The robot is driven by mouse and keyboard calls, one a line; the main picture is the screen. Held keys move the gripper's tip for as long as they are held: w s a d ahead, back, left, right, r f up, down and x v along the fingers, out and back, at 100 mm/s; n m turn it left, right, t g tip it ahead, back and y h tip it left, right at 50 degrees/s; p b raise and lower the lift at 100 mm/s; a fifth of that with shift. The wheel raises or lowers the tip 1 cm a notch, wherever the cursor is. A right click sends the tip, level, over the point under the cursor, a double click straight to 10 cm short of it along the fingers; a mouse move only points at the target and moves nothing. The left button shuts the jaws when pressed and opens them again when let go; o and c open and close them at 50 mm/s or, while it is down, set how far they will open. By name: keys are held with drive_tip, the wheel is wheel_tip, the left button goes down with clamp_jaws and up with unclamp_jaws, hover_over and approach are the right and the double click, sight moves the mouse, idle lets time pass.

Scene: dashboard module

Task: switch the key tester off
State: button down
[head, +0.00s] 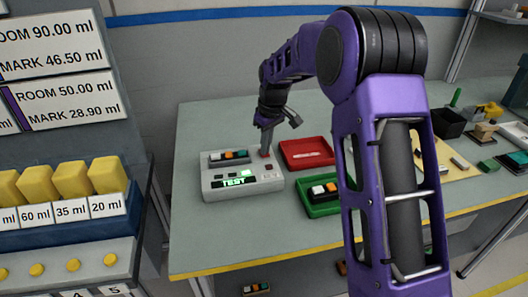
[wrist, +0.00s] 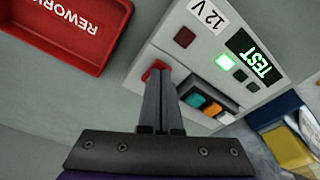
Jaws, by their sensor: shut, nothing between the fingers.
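The key tester (head: 262,184) is a pale grey box on the bench. Its display (head: 234,182) reads TEST in green, and in the wrist view a green lamp (wrist: 226,61) beside the display (wrist: 254,56) is lit. A dark red lamp or window (wrist: 184,38) looks unlit. A module with orange and teal keys (wrist: 208,103) sits in the tester's slot. My gripper (head: 266,151) is shut and empty, pointing down at the tester's red button (wrist: 155,69). The fingertips are at the button and partly hide it; I cannot tell whether they touch it.
A red tray (wrist: 70,58) marked REWORK lies beside the tester. A green tray (head: 310,209) in front of it holds another keyed module (head: 323,191). Small parts and a black box (head: 449,122) stand farther right. A rack with yellow blocks (head: 70,180) is at left.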

wheel_tip(320, 180, up, 4)
drive_tip(key=p, duration=0.3)
drive_tip(key=shift+r, duration=0.25)
drive_tip(key=shift+r+p, duration=0.5)
drive_tip(key=shift+r, duration=0.7)
